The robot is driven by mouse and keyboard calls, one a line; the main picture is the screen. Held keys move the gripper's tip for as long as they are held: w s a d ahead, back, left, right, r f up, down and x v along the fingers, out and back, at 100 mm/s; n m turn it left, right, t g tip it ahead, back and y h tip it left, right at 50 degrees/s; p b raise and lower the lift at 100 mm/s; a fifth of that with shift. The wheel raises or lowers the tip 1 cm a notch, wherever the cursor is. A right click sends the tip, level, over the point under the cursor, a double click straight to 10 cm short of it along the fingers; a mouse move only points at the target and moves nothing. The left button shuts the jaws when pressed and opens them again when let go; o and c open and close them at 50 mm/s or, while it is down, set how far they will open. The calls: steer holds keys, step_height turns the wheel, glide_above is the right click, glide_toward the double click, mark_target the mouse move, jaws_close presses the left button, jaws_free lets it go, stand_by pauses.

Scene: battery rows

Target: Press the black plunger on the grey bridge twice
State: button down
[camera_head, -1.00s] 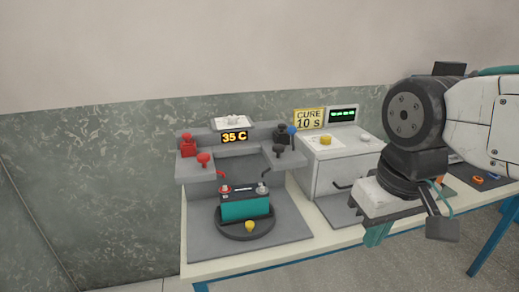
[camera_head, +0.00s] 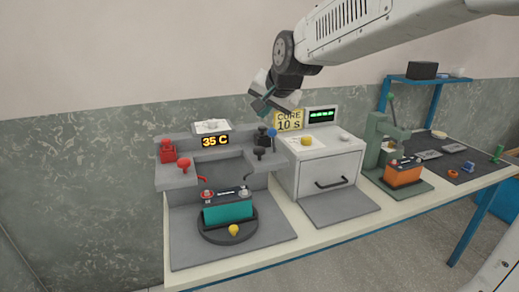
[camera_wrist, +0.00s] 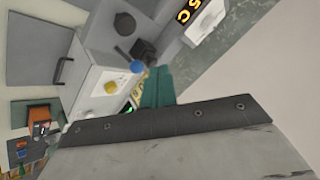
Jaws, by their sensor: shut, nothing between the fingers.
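The grey bridge (camera_head: 205,140) stands at the left end of the bench. On its right arm is a black round-topped plunger (camera_head: 259,152), with a black block (camera_head: 264,134) and blue ball (camera_head: 272,132) just behind. The wrist view also shows the black plunger (camera_wrist: 124,24), black block (camera_wrist: 143,50) and blue ball (camera_wrist: 136,66). My gripper (camera_head: 262,104) is above and behind the bridge's right side, apart from the plunger. Its teal fingers (camera_wrist: 157,88) are shut and empty.
A teal battery (camera_head: 228,208) sits on a round dark base below the bridge. A red knob (camera_head: 184,164) is on the left arm. A white-grey cabinet (camera_head: 325,170) with a CURE sign (camera_head: 289,120) stands to the right. An orange battery (camera_head: 403,173) lies beyond it.

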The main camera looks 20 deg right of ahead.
mark_target(258, 148)
steer(key=shift+w+a+r, duration=0.1)
steer(key=shift+w+r, duration=0.1)
steer(key=shift+w, duration=0.8)
steer(key=shift+f, duration=4.45)
steer(key=shift+f, duration=0.4)
steer(key=shift+f, duration=1)
steer(key=shift+r, duration=1.45)
